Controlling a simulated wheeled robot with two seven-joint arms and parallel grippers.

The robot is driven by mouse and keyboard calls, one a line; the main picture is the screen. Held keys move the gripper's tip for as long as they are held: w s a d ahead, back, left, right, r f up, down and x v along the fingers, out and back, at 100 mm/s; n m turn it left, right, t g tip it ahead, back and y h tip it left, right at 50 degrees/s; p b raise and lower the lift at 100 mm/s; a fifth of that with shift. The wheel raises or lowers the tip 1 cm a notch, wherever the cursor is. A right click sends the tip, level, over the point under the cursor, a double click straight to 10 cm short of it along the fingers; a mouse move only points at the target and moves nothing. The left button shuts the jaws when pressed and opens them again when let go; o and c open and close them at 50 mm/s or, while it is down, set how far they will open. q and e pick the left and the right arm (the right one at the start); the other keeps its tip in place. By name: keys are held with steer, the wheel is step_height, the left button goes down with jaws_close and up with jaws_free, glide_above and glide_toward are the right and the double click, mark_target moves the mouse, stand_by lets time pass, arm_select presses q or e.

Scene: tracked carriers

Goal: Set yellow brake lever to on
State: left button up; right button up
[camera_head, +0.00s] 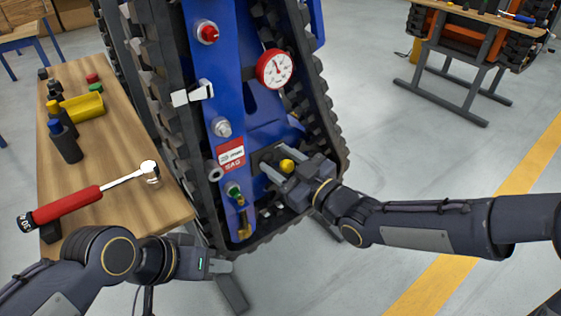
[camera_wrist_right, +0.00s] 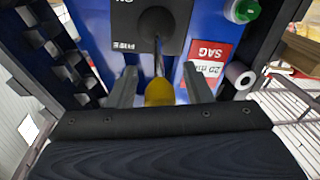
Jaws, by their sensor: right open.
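The yellow brake lever has a yellow knob (camera_head: 287,165) on the lower part of the blue carrier panel. In the right wrist view the knob (camera_wrist_right: 159,92) ends a thin metal rod from a black plate (camera_wrist_right: 120,25). The plate's lettering is upside down there, apparently ON at the top and FREE lower down. The rod leans toward the FREE edge. My right gripper (camera_head: 277,160) is open, with one finger on each side of the knob; contact is not visible. My left gripper (camera_head: 220,266) is low, left of the carrier's lower end, away from the lever.
Rubber track (camera_head: 325,110) edges the panel. A workbench (camera_head: 105,145) with a red-handled wrench (camera_head: 70,207) stands at left.

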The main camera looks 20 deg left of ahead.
steer(key=shift+w+a, duration=0.1)
steer(key=shift+a, duration=0.1)
steer(key=shift+c, duration=0.3)
jaws_close()
